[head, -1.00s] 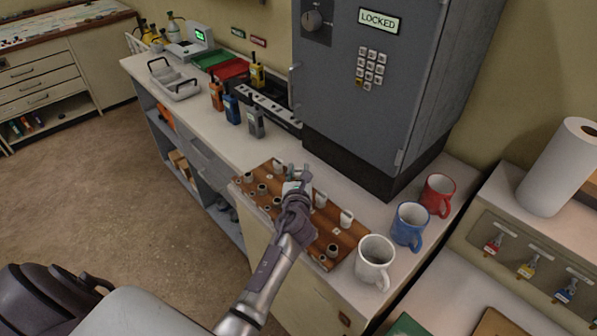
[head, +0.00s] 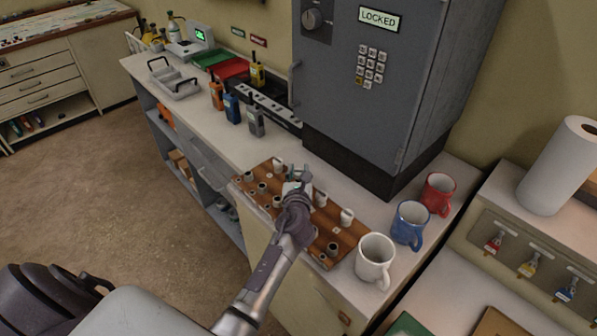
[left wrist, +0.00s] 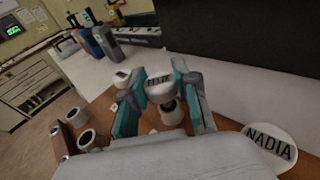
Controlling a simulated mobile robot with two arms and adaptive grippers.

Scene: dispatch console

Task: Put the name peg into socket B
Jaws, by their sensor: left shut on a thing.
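The wooden peg board (head: 352,237) lies on the counter in front of the grey safe. It carries white-capped name pegs and a row of round sockets, such as this socket (head: 333,249). My left gripper (head: 301,178) is over the middle of the board. In the left wrist view its teal fingers are shut on a white-capped name peg (left wrist: 160,91), whose small label seems to read FELIX. A peg marked NADIA (left wrist: 270,143) stands at right in that view. The fingers partly hide the board below, and I cannot make out the socket letters. My right gripper is not in view.
White (head: 375,262), blue (head: 410,226) and red (head: 438,195) mugs stand right of the board. The locked safe (head: 370,110) rises behind it. Several radios, including a grey one (head: 255,123), stand to the left along the counter.

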